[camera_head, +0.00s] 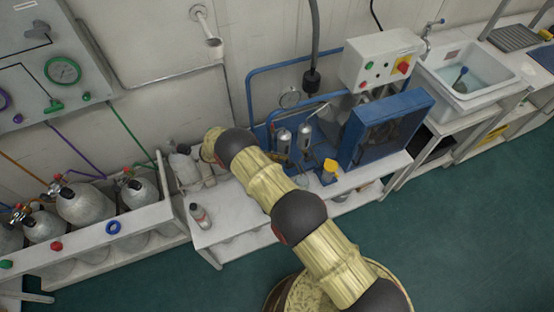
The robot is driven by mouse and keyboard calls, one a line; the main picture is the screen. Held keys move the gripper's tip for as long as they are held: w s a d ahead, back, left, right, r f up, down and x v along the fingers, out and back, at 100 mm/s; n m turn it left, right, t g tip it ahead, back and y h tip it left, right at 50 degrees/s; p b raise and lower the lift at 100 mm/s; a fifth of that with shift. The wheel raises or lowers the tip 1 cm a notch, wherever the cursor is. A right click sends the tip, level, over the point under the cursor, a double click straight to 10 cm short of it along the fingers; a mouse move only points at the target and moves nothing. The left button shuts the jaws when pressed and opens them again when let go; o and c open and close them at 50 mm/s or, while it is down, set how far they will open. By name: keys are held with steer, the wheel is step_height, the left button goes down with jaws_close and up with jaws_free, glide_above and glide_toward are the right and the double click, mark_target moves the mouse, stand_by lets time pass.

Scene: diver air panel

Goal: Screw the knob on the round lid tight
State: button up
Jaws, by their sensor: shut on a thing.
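My arm (265,185) reaches from the lower right up and left over the white bench. Its far end, a yellow section (210,145), is near the wall at the bench's left end. I cannot make out my gripper's fingers or anything between them; they are hidden by the arm or too small to tell. The round lid and its knob cannot be made out either.
The white bench (232,235) holds a small bottle (201,216), two metal canisters (283,141), a yellow-topped item (330,167) and a blue machine (390,130). Left stands a rack of grey cylinders (82,203); right, a sink (465,75). The green floor is clear at right.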

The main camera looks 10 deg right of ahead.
stand_by(0.5)
steer(key=o, duration=1.4)
steer(key=shift+d, duration=0.1)
steer(key=t+b, duration=0.1)
steer(key=b, duration=0.4)
steer(key=shift+w+f+n, duration=0.1)
steer(key=shift+f+n, duration=0.1)
steer(key=shift+n, duration=0.2)
steer(key=b, duration=0.2)
steer(key=n+t+b, duration=0.1)
steer(key=b, duration=0.1)
steer(key=shift+w+t+h+b, duration=0.2)
steer(key=shift+t+h+b, duration=0.1)
steer(key=shift+b, duration=0.1)
steer(key=n+t+b, duration=0.1)
steer(key=b, duration=0.1)
steer(key=shift+w+t+b, duration=0.15)
steer(key=shift+t+b, duration=0.15)
steer(key=shift+b, duration=0.05)
